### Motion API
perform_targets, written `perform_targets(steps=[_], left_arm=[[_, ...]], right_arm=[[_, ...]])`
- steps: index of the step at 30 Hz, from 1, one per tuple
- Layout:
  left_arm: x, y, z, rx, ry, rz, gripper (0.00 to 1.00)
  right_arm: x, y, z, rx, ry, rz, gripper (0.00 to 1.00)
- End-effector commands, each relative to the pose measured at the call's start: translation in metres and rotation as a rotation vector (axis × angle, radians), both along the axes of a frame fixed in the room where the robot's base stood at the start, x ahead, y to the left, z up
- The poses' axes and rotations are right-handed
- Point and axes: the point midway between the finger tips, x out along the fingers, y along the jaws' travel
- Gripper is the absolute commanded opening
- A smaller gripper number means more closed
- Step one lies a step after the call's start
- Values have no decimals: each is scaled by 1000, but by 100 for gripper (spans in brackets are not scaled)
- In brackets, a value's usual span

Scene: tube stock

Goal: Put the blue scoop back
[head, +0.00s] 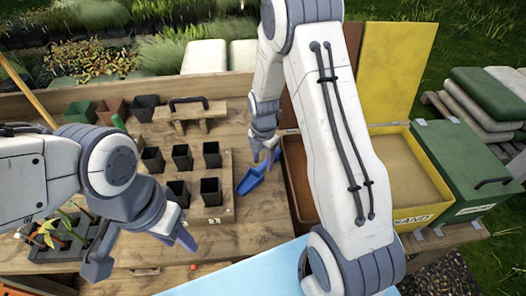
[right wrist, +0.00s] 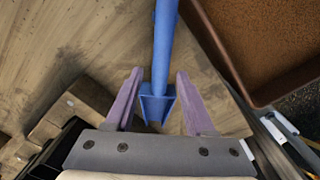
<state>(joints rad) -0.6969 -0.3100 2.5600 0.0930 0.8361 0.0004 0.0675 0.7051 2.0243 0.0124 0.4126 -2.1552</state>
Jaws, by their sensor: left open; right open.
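The blue scoop (head: 250,181) lies on the wooden table, just left of a rust-brown bin. In the right wrist view the scoop (right wrist: 165,45) runs down the picture between the two spread fingers of my right gripper (right wrist: 158,78). The fingers stand apart on both sides of it, with gaps. My left gripper (head: 142,252) is open and empty over the table's front left.
The rust-brown bin (head: 291,162), an open yellow sand bin (head: 440,187) and a closed green bin (head: 462,165) stand at the right. Several black pots (head: 182,157) sit in holders left of the scoop. A seedling tray (head: 52,253) is at far left. A light blue surface (head: 235,283) is in front.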

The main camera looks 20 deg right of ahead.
Motion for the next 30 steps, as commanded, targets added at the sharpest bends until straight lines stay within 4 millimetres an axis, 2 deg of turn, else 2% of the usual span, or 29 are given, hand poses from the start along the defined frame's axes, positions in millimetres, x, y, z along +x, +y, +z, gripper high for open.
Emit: perform_targets(steps=[12, 16, 21, 23, 26, 30], left_arm=[[0, 0, -17, 0, 0, -1, 42], [0, 0, -19, 0, 0, -1, 42], [0, 0, -20, 0, 0, -1, 42], [0, 0, -20, 0, 0, -1, 42], [0, 0, -20, 0, 0, -1, 42], [0, 0, -20, 0, 0, -1, 42]], right_arm=[[1, -1, 81, -1, -7, 0, 54], [1, -1, 101, -1, -5, 0, 54], [-2, 4, 115, 1, -3, -14, 54], [-6, 13, 120, 2, -4, -48, 54], [-24, 42, 133, 9, -8, -170, 54], [-68, 94, 154, 27, -10, -445, 54]])
